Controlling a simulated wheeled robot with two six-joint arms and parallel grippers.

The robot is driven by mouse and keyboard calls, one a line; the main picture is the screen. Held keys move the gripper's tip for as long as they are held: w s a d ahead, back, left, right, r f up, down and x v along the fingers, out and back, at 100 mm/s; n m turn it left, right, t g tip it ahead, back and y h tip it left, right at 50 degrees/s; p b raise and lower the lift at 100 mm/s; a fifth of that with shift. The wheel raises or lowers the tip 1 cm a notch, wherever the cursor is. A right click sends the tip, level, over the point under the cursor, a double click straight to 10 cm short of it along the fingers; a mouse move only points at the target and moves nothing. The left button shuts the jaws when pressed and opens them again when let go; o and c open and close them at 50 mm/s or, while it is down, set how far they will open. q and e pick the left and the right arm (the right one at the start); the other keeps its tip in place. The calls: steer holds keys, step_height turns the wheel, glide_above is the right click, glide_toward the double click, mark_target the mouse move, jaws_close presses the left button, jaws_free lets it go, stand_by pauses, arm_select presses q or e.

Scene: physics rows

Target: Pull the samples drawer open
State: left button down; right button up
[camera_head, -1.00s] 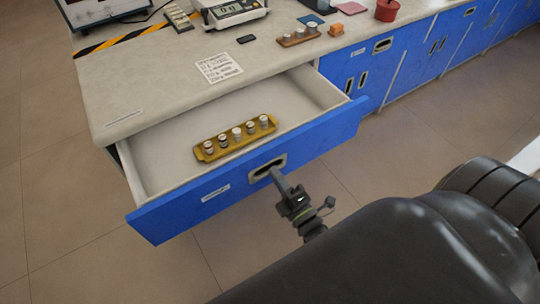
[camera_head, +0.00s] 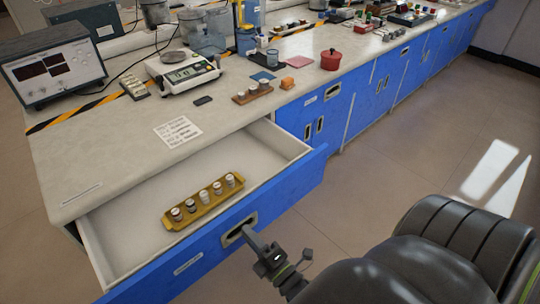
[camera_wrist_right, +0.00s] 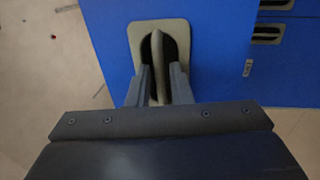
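The samples drawer (camera_head: 130,225) is a white-lined drawer with a blue front (camera_head: 290,200), and it stands open below the countertop. A yellow rack (camera_head: 178,223) with several capped vials lies inside it. My right gripper (camera_head: 247,232) is at the recessed drawer handle (camera_head: 237,231). In the right wrist view the handle bar (camera_wrist_right: 157,55) stands between the two fingers of my right gripper (camera_wrist_right: 160,80), which look closed on it. My left gripper is not in view.
Other blue cabinet fronts (camera_head: 365,95) run to the right. The floor (camera_head: 420,150) in front of them is clear.

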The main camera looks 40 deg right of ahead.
steer(key=shift+s, duration=0.1)
